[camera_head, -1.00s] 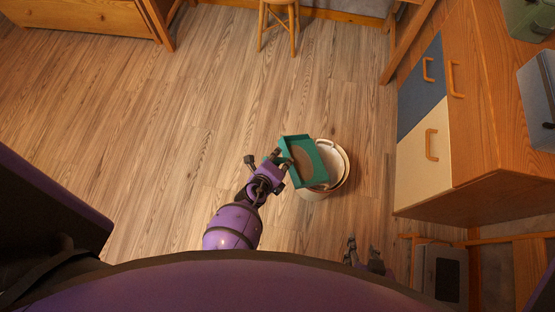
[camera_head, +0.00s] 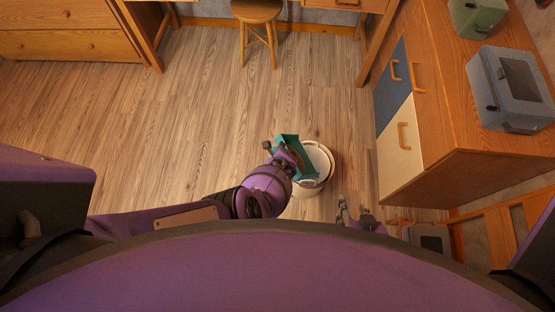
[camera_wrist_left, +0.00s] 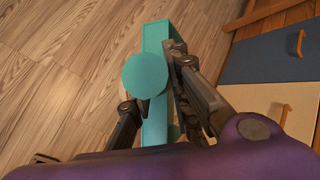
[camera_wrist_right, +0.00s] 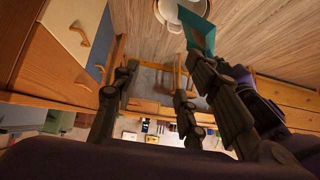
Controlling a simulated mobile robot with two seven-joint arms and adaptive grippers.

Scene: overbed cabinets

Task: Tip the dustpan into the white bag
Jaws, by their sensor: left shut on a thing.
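The teal dustpan (camera_head: 289,142) is held over the left side of the white bag (camera_head: 325,160), which stands open on the floor. The dustpan is tilted and seen edge-on, so I cannot tell what is inside it. My left gripper (camera_head: 282,160) is shut on its handle; the handle's round end (camera_wrist_left: 146,74) shows between the fingers in the left wrist view. The right wrist view shows the dustpan (camera_wrist_right: 198,33) beside the bag's rim (camera_wrist_right: 172,12). My right gripper (camera_head: 354,216) is empty, its fingers apart, to the right of and nearer than the bag.
A wooden cabinet (camera_head: 450,130) with blue and cream fronts stands to the right, carrying a grey box (camera_head: 510,90) and a green box (camera_head: 476,17). A stool (camera_head: 257,12) and a drawer unit (camera_head: 65,38) are at the back. The floor at left is clear.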

